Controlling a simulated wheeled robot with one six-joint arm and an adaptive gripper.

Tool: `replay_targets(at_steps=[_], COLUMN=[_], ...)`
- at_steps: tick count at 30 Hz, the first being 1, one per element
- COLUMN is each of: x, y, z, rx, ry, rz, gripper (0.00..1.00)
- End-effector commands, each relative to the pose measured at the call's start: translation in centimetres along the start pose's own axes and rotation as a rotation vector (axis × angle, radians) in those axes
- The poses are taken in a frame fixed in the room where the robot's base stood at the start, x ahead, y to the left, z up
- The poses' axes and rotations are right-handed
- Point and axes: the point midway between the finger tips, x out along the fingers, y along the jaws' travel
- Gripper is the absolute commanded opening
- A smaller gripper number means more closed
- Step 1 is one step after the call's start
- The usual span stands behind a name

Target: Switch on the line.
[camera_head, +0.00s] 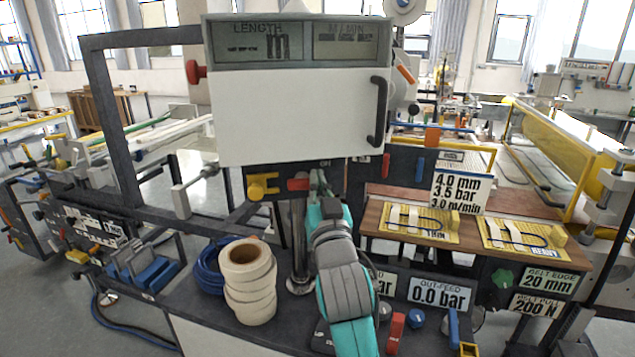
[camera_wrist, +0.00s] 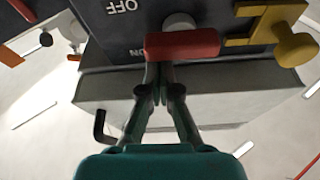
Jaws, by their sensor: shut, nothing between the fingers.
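A red switch handle (camera_head: 298,184) sits on the dark panel below the white display box, and it also shows in the wrist view (camera_wrist: 190,45). The wrist view is upside down and shows the panel's OFF label (camera_wrist: 122,6) and ON label (camera_wrist: 135,52) near the handle's left end. The handle lies level across the panel. My gripper (camera_head: 318,178) is at the handle's right end in the head view. Its shut, empty fingertips (camera_wrist: 158,68) overlap the handle's left end in the wrist view; whether they touch it I cannot tell.
A yellow handle (camera_head: 262,186) with a knob is just left of the red one. The white display box (camera_head: 295,105) overhangs the panel. White tape rolls (camera_head: 249,290) stand left of my arm. Sample boards (camera_head: 418,222) lie at the right, beside a settings card (camera_head: 460,193).

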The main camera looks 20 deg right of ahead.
Motion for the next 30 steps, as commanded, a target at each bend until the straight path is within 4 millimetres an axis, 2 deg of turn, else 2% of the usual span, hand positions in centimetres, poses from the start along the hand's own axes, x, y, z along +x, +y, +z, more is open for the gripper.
replay_targets(at_steps=[11,30], x=[-0.1,-0.6], y=[0.1,0.5], z=[0.4,1.8], rx=[0.118,0.669], ry=[-0.003,-0.002], rz=[0.042,0.235], gripper=[0.00,0.00])
